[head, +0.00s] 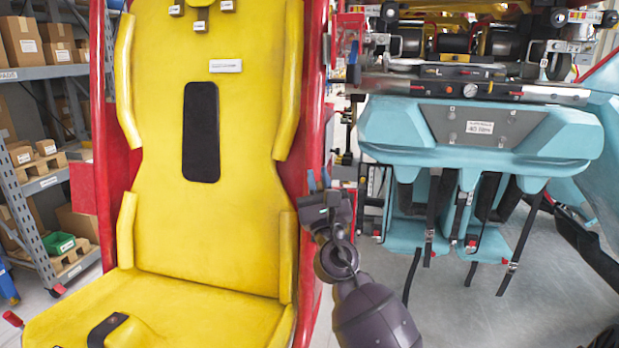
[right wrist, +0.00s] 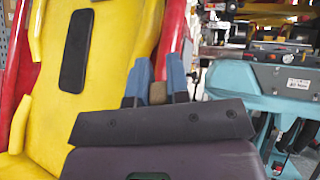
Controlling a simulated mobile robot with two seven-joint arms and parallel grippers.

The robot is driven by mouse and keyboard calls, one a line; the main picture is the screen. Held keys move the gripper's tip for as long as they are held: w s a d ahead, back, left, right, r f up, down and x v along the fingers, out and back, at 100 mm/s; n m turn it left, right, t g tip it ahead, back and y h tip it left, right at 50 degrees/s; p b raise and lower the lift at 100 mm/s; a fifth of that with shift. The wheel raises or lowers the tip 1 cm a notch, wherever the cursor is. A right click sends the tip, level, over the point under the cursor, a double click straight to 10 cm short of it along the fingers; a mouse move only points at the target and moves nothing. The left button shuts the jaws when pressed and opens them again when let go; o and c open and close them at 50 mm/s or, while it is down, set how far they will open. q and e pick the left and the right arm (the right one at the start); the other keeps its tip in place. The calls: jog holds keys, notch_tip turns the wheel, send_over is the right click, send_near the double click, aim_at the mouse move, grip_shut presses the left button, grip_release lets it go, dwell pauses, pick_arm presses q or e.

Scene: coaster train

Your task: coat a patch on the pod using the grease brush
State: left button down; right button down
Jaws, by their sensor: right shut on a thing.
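My right gripper (head: 319,181) is raised beside the right edge of the yellow seat, its blue fingers pointing up. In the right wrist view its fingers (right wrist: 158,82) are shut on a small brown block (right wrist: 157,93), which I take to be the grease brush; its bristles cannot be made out. A tall yellow seat (head: 236,200) in a red shell, perhaps the pod, fills the left of the head view. A dark rectangular patch (head: 201,132) lies on its backrest, up and left of the gripper, and shows in the right wrist view (right wrist: 76,48). My left gripper is out of view.
A teal seat unit (head: 400,125) with hanging black straps stands at the right under rail machinery (head: 470,88). Grey shelving (head: 35,73) with cardboard boxes and a green bin (head: 58,244) is at the far left. Pale floor (head: 465,315) is open at the lower right.

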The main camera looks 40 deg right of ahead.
jog(key=s+d, duration=0.3)
jog(key=s, duration=0.1)
jog(key=shift+d+p, duration=0.2)
jog(key=shift+p, duration=0.1)
dwell(0.4)
jog(key=shift+a, duration=0.1)
jog(key=s+a, duration=0.2)
jog(key=s+a+r+p, duration=0.1)
jog(key=a, duration=0.1)
jog(key=shift+s+a+r, duration=0.2)
jog(key=shift+s, duration=0.2)
dwell(0.3)
